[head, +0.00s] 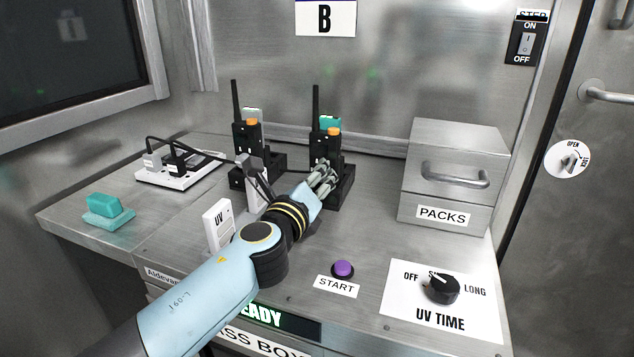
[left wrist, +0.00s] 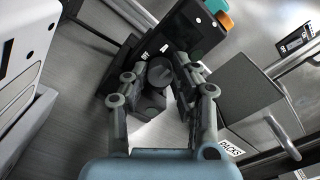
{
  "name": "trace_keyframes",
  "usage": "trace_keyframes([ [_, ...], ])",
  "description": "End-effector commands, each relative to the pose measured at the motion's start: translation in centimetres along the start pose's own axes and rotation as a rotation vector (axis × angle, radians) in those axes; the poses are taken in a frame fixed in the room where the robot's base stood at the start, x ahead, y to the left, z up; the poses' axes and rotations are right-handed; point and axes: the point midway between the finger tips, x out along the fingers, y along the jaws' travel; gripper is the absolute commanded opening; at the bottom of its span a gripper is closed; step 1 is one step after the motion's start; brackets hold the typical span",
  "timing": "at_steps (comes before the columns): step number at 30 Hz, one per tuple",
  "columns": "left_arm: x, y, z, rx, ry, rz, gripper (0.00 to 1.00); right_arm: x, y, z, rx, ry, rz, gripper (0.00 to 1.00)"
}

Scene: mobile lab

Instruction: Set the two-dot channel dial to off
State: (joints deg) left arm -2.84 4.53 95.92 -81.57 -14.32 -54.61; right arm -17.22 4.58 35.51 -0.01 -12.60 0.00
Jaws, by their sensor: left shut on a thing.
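Two black handheld radios with orange caps stand in black holders on the steel counter, a left one (head: 249,145) and a right one (head: 325,150). My left gripper (head: 324,178) reaches the front of the right radio. In the left wrist view its two fingers (left wrist: 160,82) are shut on a dark round dial (left wrist: 160,72) low on that radio's dark body. My right gripper is not in view.
A grey PACKS drawer box (head: 455,170) stands right of the right radio. A white UV box (head: 217,226) stands left of my arm. A purple START button (head: 343,268) and the UV TIME knob (head: 440,288) are at the front. A power strip (head: 180,170) lies left.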

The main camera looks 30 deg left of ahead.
Motion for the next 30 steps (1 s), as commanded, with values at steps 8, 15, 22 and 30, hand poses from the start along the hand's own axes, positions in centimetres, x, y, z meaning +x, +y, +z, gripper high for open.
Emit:
trace_keyframes([
  [8, -0.01, 0.03, 0.01, -0.072, -0.001, 0.000, 0.00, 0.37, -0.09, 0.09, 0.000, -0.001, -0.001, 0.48],
  [15, -0.01, 0.01, 0.05, -0.081, -0.001, 0.000, 0.00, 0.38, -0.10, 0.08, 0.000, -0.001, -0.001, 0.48],
  [22, 0.00, 0.01, 0.04, -0.080, -0.001, 0.000, 0.31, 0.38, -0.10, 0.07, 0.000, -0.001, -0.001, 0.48],
  [30, -0.01, 0.04, 0.01, -0.080, 0.000, 0.001, 0.48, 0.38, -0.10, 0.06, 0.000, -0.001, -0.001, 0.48],
])
